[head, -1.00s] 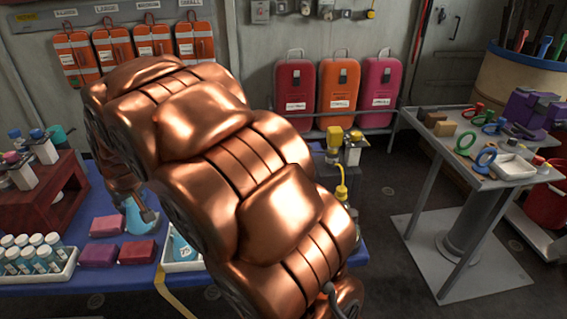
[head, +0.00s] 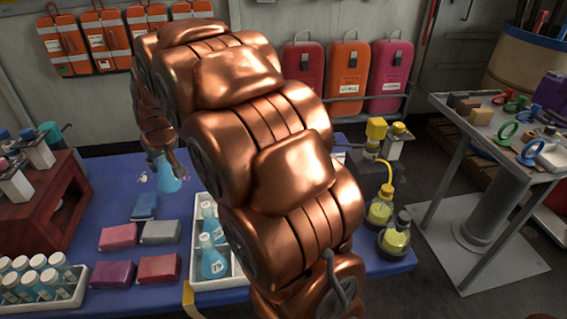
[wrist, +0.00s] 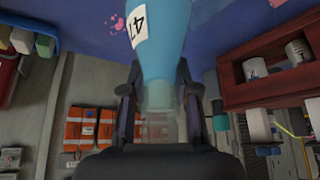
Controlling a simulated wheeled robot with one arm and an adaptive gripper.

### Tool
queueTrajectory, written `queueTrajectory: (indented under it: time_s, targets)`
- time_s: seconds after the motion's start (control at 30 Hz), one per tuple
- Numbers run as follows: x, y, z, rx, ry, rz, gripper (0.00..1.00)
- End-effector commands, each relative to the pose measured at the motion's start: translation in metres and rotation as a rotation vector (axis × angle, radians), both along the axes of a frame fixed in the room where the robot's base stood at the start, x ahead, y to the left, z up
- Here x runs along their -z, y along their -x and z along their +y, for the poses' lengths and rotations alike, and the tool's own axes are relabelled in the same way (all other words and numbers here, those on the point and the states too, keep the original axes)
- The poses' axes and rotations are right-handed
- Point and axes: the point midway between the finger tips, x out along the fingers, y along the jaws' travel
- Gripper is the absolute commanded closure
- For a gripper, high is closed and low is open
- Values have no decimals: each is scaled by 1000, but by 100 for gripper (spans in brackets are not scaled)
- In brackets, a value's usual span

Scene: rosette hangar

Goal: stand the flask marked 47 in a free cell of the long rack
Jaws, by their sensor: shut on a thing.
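The flask marked 47 (wrist: 165,45), with pale blue contents and a white label, is in my gripper (wrist: 158,95). The fingers are shut on its clear neck from both sides. In the head view the flask (head: 168,178) shows below my gripper (head: 160,150), over the back part of the blue table; I cannot tell its height above it. The long white rack (head: 222,284) stands right of the coloured blocks. Blue flasks (head: 213,262) stand in its near left cells. My arm hides its right part, so its free cells cannot be made out.
Several coloured blocks (head: 158,268) lie left of the rack. A tray of vials (head: 80,296) and a dark red stand (head: 62,205) with bottles are at the left. Yellow flasks (head: 395,240) stand at the table's right edge.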

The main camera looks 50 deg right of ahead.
Motion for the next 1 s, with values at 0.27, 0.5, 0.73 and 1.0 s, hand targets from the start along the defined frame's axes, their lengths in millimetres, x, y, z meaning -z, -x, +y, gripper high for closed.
queueTrajectory:
  time_s: [0.27, 0.5, 0.73, 1.0]
  targets:
    - [14, 13, -86, 80, 0, -3, 92]
    - [23, 37, -159, 151, 2, -6, 92]
    - [31, 71, -226, 218, 3, -7, 92]
    - [37, 104, -276, 271, 7, -10, 92]
